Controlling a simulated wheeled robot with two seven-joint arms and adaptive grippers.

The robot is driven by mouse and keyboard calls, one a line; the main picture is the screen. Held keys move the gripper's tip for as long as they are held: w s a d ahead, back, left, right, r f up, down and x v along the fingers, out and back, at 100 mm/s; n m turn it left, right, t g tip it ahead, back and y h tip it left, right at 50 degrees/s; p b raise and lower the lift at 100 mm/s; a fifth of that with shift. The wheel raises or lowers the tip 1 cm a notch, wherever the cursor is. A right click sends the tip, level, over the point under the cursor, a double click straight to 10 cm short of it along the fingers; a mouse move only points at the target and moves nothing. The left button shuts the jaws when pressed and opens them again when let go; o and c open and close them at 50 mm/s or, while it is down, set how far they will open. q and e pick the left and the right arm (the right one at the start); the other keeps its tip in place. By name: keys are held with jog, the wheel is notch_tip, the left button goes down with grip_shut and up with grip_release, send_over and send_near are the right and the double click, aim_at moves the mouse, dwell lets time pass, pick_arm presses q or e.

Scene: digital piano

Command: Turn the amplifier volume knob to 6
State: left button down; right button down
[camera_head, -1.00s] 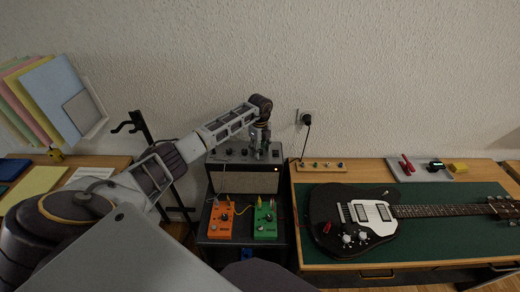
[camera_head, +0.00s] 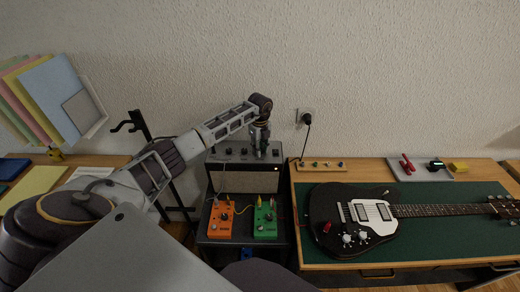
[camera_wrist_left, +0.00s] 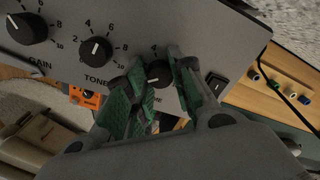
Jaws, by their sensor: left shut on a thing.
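The amplifier (camera_head: 243,181) stands on a dark stand in the middle of the head view. Its control panel (camera_wrist_left: 125,50) fills the upper part of the left wrist view. The volume knob (camera_wrist_left: 158,72) is dark and round, with a "4" above it and the label partly hidden. My left gripper (camera_wrist_left: 156,84) is shut on this knob, with green-padded fingers on both sides. The knob's pointer is too hidden to read exactly. In the head view the left gripper (camera_head: 262,148) points down at the panel's right part. The right gripper is not in view.
The tone knob (camera_wrist_left: 96,50) and gain knob (camera_wrist_left: 27,28) sit beside the volume knob, and a rocker switch (camera_wrist_left: 217,84) is close to the fingers. Orange (camera_head: 231,218) and green (camera_head: 265,220) pedals stand in front. A guitar (camera_head: 352,220) lies at right.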

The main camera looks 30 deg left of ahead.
pick_arm(q)
jog(key=c, duration=2.2)
grip_release()
jog(key=m+b, duration=0.1)
jog(key=m, duration=0.5)
jog(key=shift+a+b, duration=0.1)
jog(key=shift+b, duration=0.2)
jog(key=m+b, duration=0.1)
jog(key=m, duration=0.3)
jog(key=m+b, duration=0.1)
jog(key=m, duration=0.4)
jog(key=shift+w, duration=0.1)
jog(key=m+b, duration=0.1)
jog(key=m, duration=0.3)
jog(key=m+b, duration=0.1)
jog(key=m, duration=0.2)
jog(key=shift+m, duration=0.4)
jog(key=shift+m+b, duration=0.4)
jog(key=shift+m, duration=0.7)
jog(key=m, duration=0.2)
jog(key=shift+r+m, duration=0.1)
jog(key=shift+m, duration=0.2)
jog(key=shift+m+b, duration=0.35)
jog(key=shift+m, duration=0.15)
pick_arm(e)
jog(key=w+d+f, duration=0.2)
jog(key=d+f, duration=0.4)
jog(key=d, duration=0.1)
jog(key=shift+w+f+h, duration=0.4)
